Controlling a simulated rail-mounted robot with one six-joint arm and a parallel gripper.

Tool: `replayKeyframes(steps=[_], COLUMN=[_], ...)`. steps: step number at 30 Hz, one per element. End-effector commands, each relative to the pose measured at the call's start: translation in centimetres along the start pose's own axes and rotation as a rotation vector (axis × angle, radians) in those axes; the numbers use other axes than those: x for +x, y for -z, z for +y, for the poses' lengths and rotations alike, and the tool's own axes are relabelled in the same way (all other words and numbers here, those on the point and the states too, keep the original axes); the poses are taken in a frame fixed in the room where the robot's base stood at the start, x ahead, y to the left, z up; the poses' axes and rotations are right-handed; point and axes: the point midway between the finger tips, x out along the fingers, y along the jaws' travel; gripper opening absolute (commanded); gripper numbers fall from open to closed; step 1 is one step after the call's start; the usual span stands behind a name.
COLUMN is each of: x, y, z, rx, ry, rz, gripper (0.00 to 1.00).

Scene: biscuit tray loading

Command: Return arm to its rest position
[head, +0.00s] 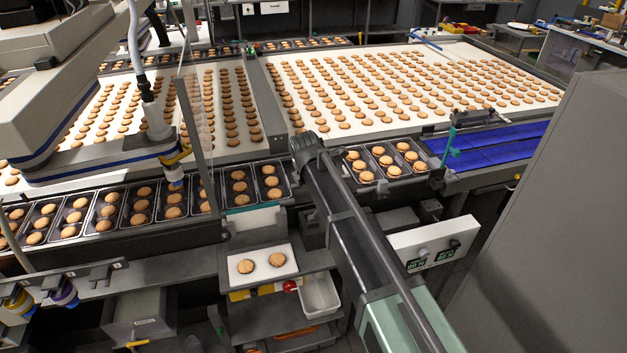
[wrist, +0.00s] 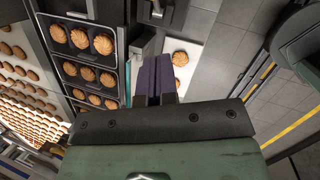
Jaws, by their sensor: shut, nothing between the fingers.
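My gripper (wrist: 153,78) shows in the wrist view with its two purple fingers closed together and nothing between them. It points toward the gap between the biscuit trays and a white board. In the head view my arm reaches up from the lower right to the tray line; I cannot make out the fingers there. The white board (head: 240,282) holds two round biscuits (head: 245,266) on a shelf below the trays.
Dark trays (head: 254,200) of biscuits run along the line's front edge, close left of my fingers in the wrist view. A wide white belt (head: 330,138) carries rows of biscuits behind. A white bin (head: 320,296) and a panel with displays (head: 430,247) are near my arm. A grey cabinet (head: 560,200) stands right.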

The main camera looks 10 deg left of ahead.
Motion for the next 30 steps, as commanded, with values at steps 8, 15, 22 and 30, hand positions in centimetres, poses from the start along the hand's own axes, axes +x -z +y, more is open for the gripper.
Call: replayKeyframes(steps=[8, 15, 22, 30], x=[0.2, 0.1, -1.0, -1.4], y=[0.1, 0.2, 0.8, -2.1], z=[0.0, -0.3, -14.3, -36.9], rx=[0.0, 0.199, 1.256, 2.242], ry=[0.0, 0.015, 0.195, 0.422], rz=[0.0, 0.007, 0.025, -0.091], gripper=[0.0, 0.0, 0.0, 0.0])
